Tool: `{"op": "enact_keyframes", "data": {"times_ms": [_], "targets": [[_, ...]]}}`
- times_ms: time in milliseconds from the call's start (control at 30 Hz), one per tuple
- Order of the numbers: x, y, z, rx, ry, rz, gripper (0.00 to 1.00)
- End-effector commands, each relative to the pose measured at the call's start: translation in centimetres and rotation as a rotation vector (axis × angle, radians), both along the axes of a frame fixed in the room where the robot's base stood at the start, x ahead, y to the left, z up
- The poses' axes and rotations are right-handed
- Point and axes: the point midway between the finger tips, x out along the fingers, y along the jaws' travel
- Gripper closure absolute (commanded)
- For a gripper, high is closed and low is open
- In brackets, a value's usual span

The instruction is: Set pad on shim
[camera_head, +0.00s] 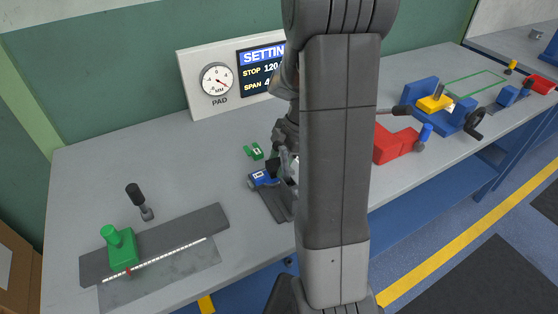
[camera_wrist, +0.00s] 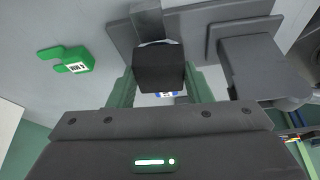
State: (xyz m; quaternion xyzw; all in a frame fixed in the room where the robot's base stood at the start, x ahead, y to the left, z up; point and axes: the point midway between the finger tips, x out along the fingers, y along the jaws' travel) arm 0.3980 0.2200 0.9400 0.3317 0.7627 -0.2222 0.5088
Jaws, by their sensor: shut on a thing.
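My gripper (camera_wrist: 160,74) is shut on a black block (camera_wrist: 158,66), held between its two green fingers in the wrist view. The block may be the pad, but no marking shows which part it is. A green notched piece with a white label (camera_wrist: 75,65) lies apart, left of the gripper; it also shows in the head view (camera_head: 254,152). A blue piece with a white label (camera_head: 262,179) is close by the gripper, and a sliver of it (camera_wrist: 165,94) shows past the block. I cannot tell which labelled piece is the shim. My arm hides most of the gripper in the head view.
A dark grey plate (camera_head: 272,206) lies beside the blue piece. A settings board with a dial (camera_head: 216,82) stands behind. A green stop on a ruled bar (camera_head: 122,250) and a black-handled tool (camera_head: 136,196) are left. A red block (camera_head: 392,143) and blue vise (camera_head: 458,112) are right.

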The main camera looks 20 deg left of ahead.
Motion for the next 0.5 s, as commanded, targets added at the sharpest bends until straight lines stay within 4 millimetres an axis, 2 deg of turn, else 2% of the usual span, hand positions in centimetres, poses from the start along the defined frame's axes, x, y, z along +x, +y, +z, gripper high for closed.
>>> {"op": "enact_keyframes", "data": {"times_ms": [200, 500], "targets": [[-1.13, 0.95, 0.09, 0.000, -0.001, 0.110, 0.79], [-1.17, 0.97, 0.15, 0.000, -0.001, 0.117, 0.79]]}}
